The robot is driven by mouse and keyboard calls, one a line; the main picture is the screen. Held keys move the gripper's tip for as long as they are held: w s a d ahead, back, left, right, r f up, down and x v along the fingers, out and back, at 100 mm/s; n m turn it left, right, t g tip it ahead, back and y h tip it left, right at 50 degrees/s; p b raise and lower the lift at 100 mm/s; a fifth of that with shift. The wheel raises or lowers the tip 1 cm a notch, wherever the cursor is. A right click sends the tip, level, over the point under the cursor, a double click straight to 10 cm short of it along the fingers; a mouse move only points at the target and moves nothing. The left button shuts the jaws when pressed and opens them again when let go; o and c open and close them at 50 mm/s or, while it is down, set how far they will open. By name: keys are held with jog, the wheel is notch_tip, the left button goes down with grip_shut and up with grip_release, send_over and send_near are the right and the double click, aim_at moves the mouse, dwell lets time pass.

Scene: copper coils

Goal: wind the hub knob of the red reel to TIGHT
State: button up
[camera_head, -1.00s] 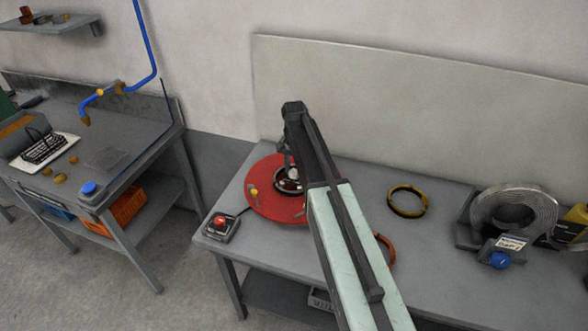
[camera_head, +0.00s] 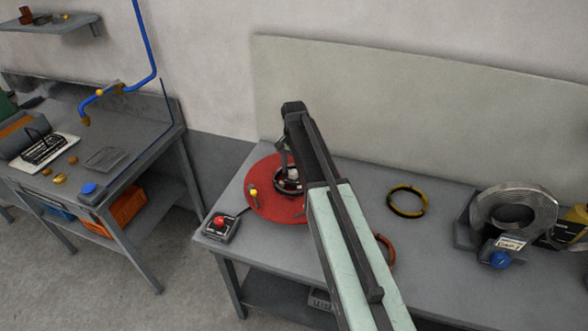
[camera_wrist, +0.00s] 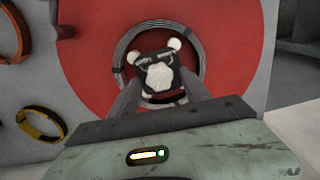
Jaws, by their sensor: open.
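The red reel (camera_head: 262,205) lies flat on the grey bench, partly covered by my arm in the head view. In the wrist view its red disc (camera_wrist: 225,50) fills the middle, with a dark ring around the hub. The hub knob (camera_wrist: 160,74) is dark with a pale centre and pale round ends. My gripper (camera_wrist: 160,88) is open, with one finger on each side of the knob. I cannot tell whether the fingers touch it. In the head view my gripper (camera_head: 286,162) is over the hub and small. No TIGHT mark can be read.
A box with a red button (camera_head: 221,225) stands at the bench's front left corner. A yellow-black coil (camera_head: 407,201) and an orange coil (camera_head: 386,250) lie right of the reel. A large metal coil (camera_head: 514,207) stands farther right. A second bench (camera_head: 120,140) is at the left.

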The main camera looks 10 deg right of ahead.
aim_at(294, 171)
notch_tip(294, 171, up, 8)
jog(key=p, duration=0.8)
jog(key=shift+f, duration=0.1)
